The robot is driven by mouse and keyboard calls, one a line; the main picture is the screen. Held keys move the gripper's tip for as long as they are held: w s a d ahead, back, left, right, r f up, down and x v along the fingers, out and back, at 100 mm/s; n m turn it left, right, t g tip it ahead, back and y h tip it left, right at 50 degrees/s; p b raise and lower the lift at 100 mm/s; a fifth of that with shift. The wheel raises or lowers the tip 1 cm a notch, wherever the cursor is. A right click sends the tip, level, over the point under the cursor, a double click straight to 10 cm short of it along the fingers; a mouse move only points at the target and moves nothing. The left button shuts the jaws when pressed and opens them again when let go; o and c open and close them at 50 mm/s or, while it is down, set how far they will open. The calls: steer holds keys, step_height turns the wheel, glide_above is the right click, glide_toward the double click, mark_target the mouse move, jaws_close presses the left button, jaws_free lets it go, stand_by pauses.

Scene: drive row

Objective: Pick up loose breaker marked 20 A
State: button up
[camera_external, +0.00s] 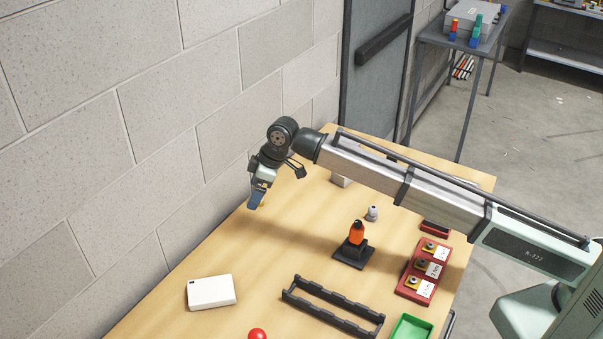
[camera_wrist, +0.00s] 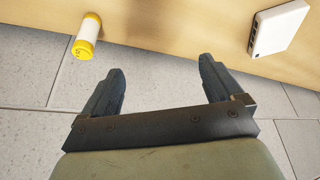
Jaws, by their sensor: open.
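My gripper (camera_external: 257,200) hangs near the block wall, above the far left edge of the wooden table. In the wrist view its two fingers (camera_wrist: 160,75) are wide apart with nothing between them. I cannot make out a 20 A marking on anything. A red tray (camera_external: 413,292) at the table's right holds several small yellow and dark parts beside white labels, too small to read. I cannot tell whether the loose breaker is among the things in view.
A white box (camera_external: 211,291) lies at the left; a white box also shows in the wrist view (camera_wrist: 278,27). A yellow-capped white cylinder (camera_wrist: 87,37) shows there too. An orange-and-black tool (camera_external: 356,234), black rack (camera_external: 330,308), green tray (camera_external: 411,328) and red ball (camera_external: 257,334) occupy the table (camera_external: 215,248).

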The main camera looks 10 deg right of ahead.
steer(key=w+d+r+m+t, duration=0.1)
steer(key=w+d+r+m, duration=0.1)
steer(key=w+d, duration=1.15)
steer(key=w+d+h, duration=0.2)
steer(key=w+d, duration=0.6)
steer(key=d, duration=0.6)
steer(key=s+d+n, duration=0.1)
steer(key=n, duration=0.2)
steer(key=s+d+n+g+h, duration=0.1)
steer(key=s+d+n, duration=0.1)
steer(key=n, duration=0.2)
steer(key=s+d+f+n+g+h, duration=0.1)
steer(key=d+n, duration=0.1)
steer(key=n, duration=0.2)
steer(key=shift+s, duration=0.3)
step_height(320, 180, down, 8)
steer(key=shift+f, duration=0.1)
steer(key=shift+w+d+f, duration=0.1)
steer(key=shift+d+f, duration=0.05)
steer(key=shift+f, duration=1.15)
steer(key=shift+d+f, duration=0.1)
steer(key=shift+f, duration=1.2)
steer(key=c, duration=1.3)
